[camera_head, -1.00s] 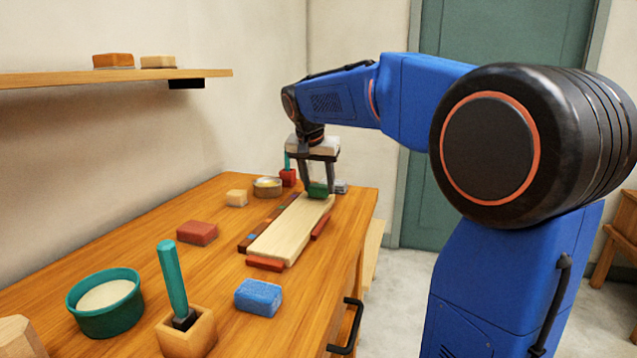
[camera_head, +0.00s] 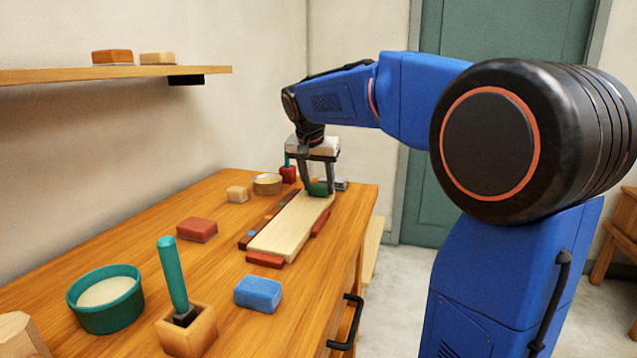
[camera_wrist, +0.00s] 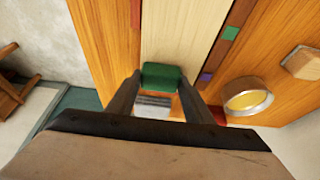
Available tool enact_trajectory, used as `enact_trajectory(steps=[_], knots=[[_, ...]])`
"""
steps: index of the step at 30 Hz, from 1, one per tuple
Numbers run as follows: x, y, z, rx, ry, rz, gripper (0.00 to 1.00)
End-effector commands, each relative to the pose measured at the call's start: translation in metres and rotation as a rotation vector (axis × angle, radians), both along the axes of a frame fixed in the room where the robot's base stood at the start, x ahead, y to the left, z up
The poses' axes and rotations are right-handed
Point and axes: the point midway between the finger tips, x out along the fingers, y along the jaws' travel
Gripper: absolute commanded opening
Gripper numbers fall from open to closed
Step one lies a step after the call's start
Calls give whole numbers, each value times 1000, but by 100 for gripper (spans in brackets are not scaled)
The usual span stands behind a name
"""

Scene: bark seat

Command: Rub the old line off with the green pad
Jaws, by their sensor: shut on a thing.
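The green pad (camera_head: 318,188) is between the fingers of my gripper (camera_wrist: 161,78), which is shut on it. In the head view the pad is at the far end of a pale wooden board (camera_head: 283,230). The wrist view also shows the green pad (camera_wrist: 160,76) over the board's end, with the bare pale board (camera_wrist: 185,30) beyond it. I cannot tell whether the pad touches the wood. No line shows on the visible part of the board.
Red blocks (camera_head: 265,260) and a dark strip with coloured squares (camera_head: 268,221) border the board. A blue block (camera_head: 258,293), a red block (camera_head: 197,229), a teal bowl (camera_head: 105,300) and a teal-handled tool (camera_head: 172,275) stand nearer. A small round tin (camera_head: 267,184) is at the back.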

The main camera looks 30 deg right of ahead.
Motion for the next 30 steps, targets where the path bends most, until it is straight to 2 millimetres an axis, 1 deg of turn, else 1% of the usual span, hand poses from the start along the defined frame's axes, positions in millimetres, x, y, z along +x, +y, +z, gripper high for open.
enact_trajectory(steps=[8,24,30], knots=[[1,1,-2,0,0,0,29],[20,20,0,1,1,0,29],[20,20,0,0,0,-1,29]])
